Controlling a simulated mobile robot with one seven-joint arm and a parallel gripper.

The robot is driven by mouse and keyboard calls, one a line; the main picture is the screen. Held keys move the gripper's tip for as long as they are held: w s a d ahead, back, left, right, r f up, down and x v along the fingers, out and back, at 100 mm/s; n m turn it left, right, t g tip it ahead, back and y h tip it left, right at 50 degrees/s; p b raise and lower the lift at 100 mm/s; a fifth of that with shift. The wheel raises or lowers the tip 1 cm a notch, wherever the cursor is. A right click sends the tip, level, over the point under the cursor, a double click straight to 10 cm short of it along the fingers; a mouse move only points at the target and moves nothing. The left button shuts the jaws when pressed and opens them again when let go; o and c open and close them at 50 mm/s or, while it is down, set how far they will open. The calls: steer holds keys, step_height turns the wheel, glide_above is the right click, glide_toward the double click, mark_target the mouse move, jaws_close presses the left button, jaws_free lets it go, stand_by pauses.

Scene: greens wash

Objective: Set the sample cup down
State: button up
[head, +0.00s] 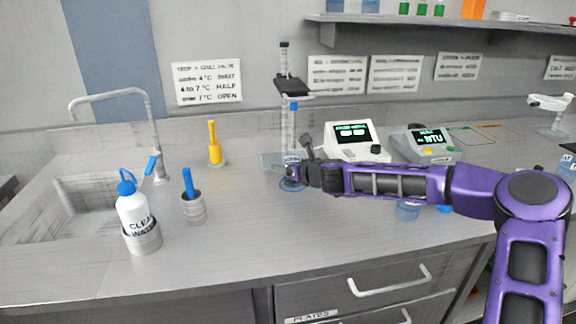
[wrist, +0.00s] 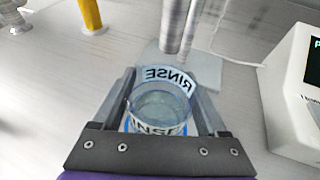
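The sample cup (wrist: 158,103) is a clear, round cup with clear contents, seen from above in the wrist view. My gripper (wrist: 163,98) has one finger on each side of it, and the fingers appear to press its wall, so it looks shut on the cup. In the head view my gripper (head: 291,172) is low over the counter, in front of the stand. A blue ring mark (head: 291,186) shows on the counter just below it. My gripper mostly hides the cup there, and I cannot tell whether its base touches the counter.
A stand with a grey base (wrist: 190,66) and upright rods is just beyond the cup. A white meter (head: 352,142) is to the right, a grey NTU meter (head: 424,143) beyond. A blue-handled tool in a holder (head: 193,208) and a wash bottle (head: 133,214) are left.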

steer(key=shift+o, duration=1.4)
steer(key=shift+r, duration=0.2)
steer(key=p+v, duration=0.1)
steer(key=v, duration=1.1)
